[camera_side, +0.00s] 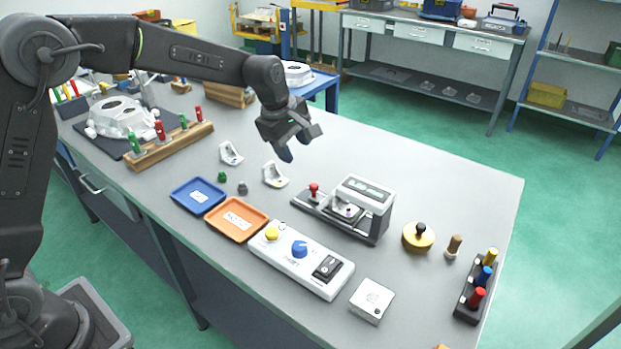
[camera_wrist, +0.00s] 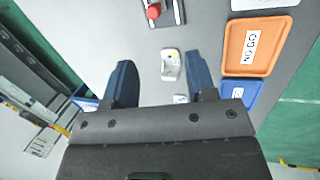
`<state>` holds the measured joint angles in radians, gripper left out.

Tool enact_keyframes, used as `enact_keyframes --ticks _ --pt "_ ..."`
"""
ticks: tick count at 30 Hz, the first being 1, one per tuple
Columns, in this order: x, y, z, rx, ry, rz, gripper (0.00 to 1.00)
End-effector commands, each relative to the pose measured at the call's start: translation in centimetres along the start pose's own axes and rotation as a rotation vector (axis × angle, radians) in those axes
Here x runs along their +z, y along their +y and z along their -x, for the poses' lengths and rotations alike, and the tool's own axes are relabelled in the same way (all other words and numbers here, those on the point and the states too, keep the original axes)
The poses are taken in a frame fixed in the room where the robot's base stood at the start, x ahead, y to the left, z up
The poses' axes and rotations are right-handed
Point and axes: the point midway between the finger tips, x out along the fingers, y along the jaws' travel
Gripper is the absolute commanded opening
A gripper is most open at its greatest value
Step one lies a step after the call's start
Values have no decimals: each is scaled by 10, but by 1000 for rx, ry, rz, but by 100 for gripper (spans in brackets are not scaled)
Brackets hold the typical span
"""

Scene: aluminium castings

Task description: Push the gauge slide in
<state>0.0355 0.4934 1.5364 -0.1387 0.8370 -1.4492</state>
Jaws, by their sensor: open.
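The gauge (camera_side: 368,208) is a grey and black unit with a labelled top, standing on the bench right of centre in the side view. Its dark slide (camera_side: 327,205) extends to the left, with a red knob (camera_side: 314,188) near the left end. A small light casting (camera_side: 346,212) appears to sit at the gauge's front. The red knob also shows at the top of the wrist view (camera_wrist: 153,11); the gauge body is out of that view. My gripper (camera_side: 294,146) is open and empty, above the bench and up-left of the knob, touching nothing.
Two loose castings (camera_side: 275,175) (camera_side: 231,153) lie below and left of my gripper. An orange NO GO tray (camera_side: 259,222) and blue tray (camera_side: 181,191) lie in front. A control box (camera_side: 318,282) stands nearer the front edge; a brass-coloured knobbed disc (camera_side: 418,242) sits right of the gauge.

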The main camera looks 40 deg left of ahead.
Motion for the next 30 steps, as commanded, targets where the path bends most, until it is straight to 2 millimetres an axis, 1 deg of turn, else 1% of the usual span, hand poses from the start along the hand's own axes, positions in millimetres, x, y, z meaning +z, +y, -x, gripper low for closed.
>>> enact_keyframes --ticks 1,3,4,6,10,14,17,20,30 --pt "-7 1 0 -5 -30 173 51" --pt "-13 3 1 -15 -70 394 51" --pt "-15 4 2 -20 -86 478 51" --pt "-20 6 3 -32 -116 643 51" --pt "-24 8 4 -50 -150 830 51" --pt "-25 8 1 -56 -159 889 51" --pt "-23 8 -9 -58 -159 889 51" --pt "-20 8 -26 -59 -158 889 51" --pt "-9 10 -94 -57 -158 885 51"
